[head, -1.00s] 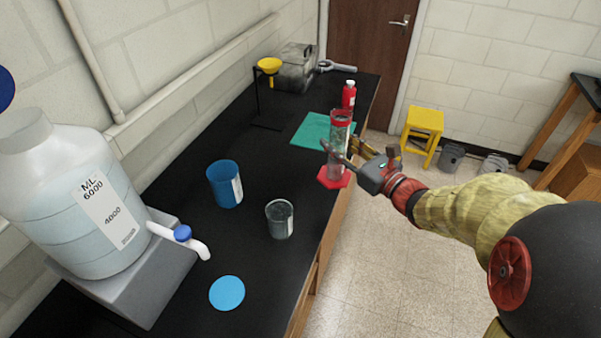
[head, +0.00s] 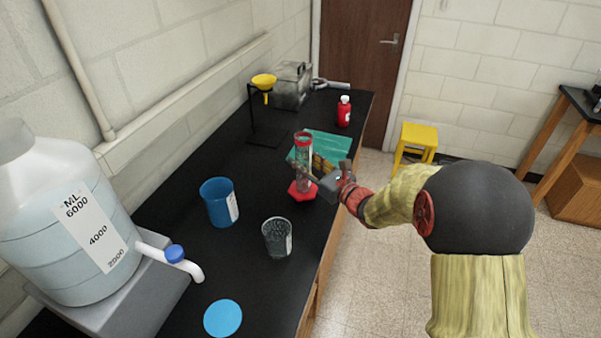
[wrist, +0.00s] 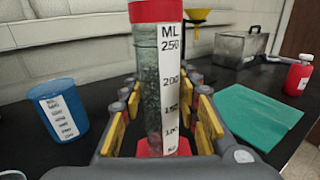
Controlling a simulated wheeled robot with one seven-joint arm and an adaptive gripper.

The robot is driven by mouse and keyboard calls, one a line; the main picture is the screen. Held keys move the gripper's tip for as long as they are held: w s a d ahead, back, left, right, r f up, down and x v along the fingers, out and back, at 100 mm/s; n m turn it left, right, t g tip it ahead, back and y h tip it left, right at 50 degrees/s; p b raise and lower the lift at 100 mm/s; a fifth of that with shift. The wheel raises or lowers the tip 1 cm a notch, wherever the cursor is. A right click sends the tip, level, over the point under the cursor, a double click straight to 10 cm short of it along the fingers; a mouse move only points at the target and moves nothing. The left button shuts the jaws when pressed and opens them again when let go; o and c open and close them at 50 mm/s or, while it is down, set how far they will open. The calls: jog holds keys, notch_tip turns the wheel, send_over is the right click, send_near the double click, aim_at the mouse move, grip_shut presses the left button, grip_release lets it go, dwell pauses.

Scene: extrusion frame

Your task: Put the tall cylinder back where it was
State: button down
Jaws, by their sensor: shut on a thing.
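The tall cylinder (head: 304,150) is clear, with a red rim, a red hexagonal base and a white scale label. In the wrist view the cylinder (wrist: 160,85) stands upright between the yellow-padded fingers, with its red base low behind them. My gripper (head: 309,176) is shut on it from the right side. In the head view the cylinder is over the black bench, just left of the teal mat (head: 328,146), which is partly hidden behind the gripper. I cannot tell whether the base touches the bench.
A blue beaker (head: 218,203) and a clear beaker (head: 277,238) stand nearer on the bench (head: 190,180). A red bottle (head: 344,112), a yellow funnel on a stand (head: 263,82) and a metal box (head: 292,88) are farther back. A blue disc (head: 222,318) lies in front.

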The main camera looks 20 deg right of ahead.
jog(key=shift+w+a+f, duration=0.1)
jog(key=shift+w+f, duration=0.2)
jog(key=shift+f, duration=0.1)
jog(key=shift+w+f+b, duration=0.15)
jog(key=shift+f+b, duration=0.25)
jog(key=shift+f, duration=0.45)
jog(key=shift+w+f+b, duration=0.1)
jog(key=shift+f+b, duration=0.25)
jog(key=shift+f, duration=0.6)
jog(key=shift+f, duration=0.15)
jog(key=c, duration=1.3)
grip_release()
jog(key=shift+r, duration=0.2)
